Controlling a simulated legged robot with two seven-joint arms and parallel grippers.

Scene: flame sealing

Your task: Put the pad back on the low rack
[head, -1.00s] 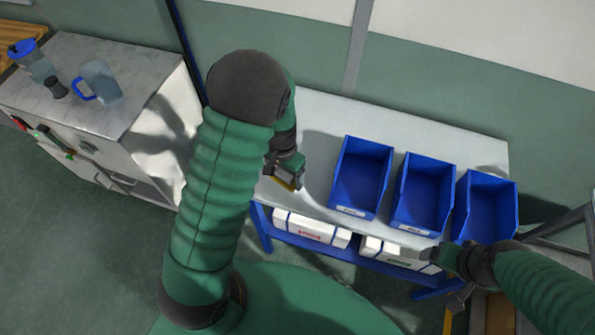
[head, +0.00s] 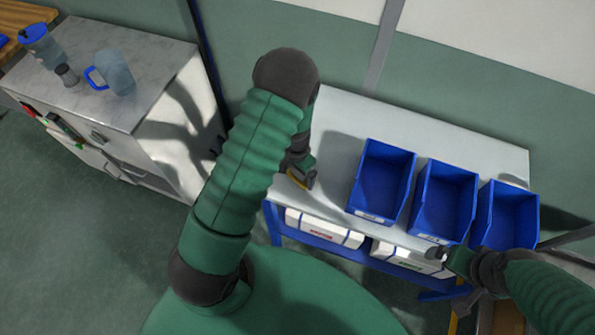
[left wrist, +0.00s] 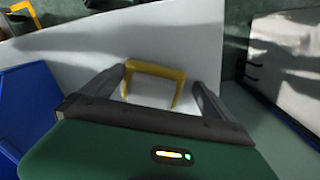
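My left gripper (head: 302,180) is over the left end of the grey-white worktable (head: 335,108). In the left wrist view its two dark fingers stand apart, with a yellow arch-shaped piece (left wrist: 155,69) between their tips. I cannot tell whether this is the pad, or whether the fingers press on it. In the head view a yellow edge shows at the gripper's tip. My right gripper (head: 443,254) is by the table's front edge below the bins; its finger opening is unclear. A low blue shelf (head: 330,246) under the tabletop holds white boxes (head: 322,231); I cannot tell whether it is the low rack.
Three blue bins (head: 383,180) stand on the table's right half. A grey-topped cabinet (head: 150,55) at left carries a clear jug (head: 117,75) and a blue-lidded bottle (head: 38,42). The tabletop left of the bins is clear around my left gripper.

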